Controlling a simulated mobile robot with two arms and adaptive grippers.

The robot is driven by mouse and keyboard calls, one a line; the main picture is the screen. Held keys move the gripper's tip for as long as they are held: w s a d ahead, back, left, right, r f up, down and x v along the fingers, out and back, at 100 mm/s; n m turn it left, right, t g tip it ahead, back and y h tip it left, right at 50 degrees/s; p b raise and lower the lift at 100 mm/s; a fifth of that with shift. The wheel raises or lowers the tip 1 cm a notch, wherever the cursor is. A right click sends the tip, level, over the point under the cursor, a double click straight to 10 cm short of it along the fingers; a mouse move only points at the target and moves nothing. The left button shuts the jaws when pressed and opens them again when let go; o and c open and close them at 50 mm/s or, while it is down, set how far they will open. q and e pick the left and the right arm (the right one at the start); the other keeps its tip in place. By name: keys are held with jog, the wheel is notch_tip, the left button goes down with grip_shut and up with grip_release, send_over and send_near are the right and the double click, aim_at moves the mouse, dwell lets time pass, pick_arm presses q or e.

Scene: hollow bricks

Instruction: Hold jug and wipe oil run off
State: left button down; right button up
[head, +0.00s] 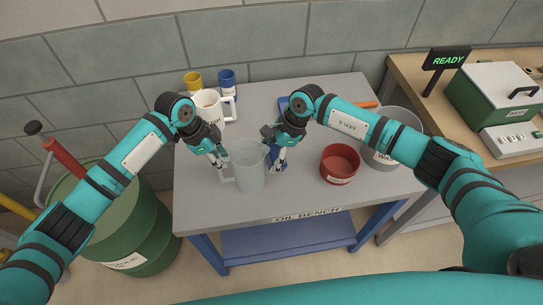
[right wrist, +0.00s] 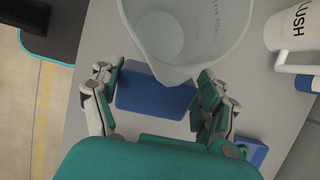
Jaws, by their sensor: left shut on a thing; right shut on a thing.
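The translucent grey jug (head: 249,168) stands upright on the oil bench (head: 330,205). Its handle is on the left, and its spout points toward my right gripper in the right wrist view (right wrist: 180,72). My left gripper (head: 221,162) is shut on the jug's handle. My right gripper (head: 277,160) is at the jug's right side, shut on a blue sponge (right wrist: 155,97). The sponge lies just below the spout in the right wrist view; whether it touches the jug wall I cannot tell. No oil run shows on the visible jug wall.
A red bowl (head: 340,163) and a grey waste bucket (head: 403,120) are at right. A green drum (head: 120,220) stands left of the bench.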

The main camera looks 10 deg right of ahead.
jog(key=shift+r, duration=0.85)
jog(key=shift+f, duration=3.2)
jog(key=shift+r, duration=3.2)
jog(key=shift+f, duration=3.2)
jog(key=shift+r, duration=0.1)
